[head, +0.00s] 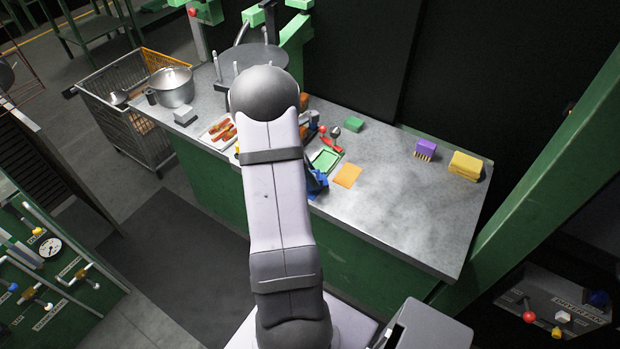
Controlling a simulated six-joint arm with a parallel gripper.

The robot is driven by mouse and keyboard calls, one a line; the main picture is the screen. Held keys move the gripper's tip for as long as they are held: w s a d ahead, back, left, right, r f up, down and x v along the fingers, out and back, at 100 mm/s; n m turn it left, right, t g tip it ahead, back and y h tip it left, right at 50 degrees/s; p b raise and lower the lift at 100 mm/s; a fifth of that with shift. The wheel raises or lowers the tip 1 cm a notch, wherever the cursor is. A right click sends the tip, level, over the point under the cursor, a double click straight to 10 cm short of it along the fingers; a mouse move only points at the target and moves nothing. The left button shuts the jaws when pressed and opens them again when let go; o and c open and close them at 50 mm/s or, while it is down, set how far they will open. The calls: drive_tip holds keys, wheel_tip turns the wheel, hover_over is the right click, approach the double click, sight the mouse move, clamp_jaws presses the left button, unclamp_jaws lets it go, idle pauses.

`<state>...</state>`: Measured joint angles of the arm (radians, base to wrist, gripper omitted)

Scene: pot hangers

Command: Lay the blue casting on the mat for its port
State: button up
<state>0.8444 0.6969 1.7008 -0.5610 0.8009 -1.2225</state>
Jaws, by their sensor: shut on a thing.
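A blue piece (314,183), which looks like the blue casting, shows in part at the right side of my arm, near the counter's front edge. My arm hides the rest of it, and I cannot tell whether it rests on anything. A green mat or shallow tray (326,160) lies just above it in the picture. A flat orange mat (347,174) lies to its right. I cannot tell which mat belongs to which port. My gripper is hidden behind my own arm, so its hold on the blue piece does not show.
The grey counter (400,215) is clear at its right front. A purple brush (426,148), yellow sponges (465,165) and a green block (354,124) stand toward the back. Red-handled fittings (330,144) sit behind the green mat. A metal pot (172,88) and white tray (217,134) are left.

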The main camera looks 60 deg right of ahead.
drive_tip(key=shift+f, duration=1.4)
drive_tip(key=shift+f, duration=0.2)
drive_tip(key=o, duration=1.2)
drive_tip(key=shift+o, duration=0.2)
drive_tip(key=b+v, duration=0.2)
drive_tip(key=v, duration=1)
drive_tip(key=shift+r, duration=0.2)
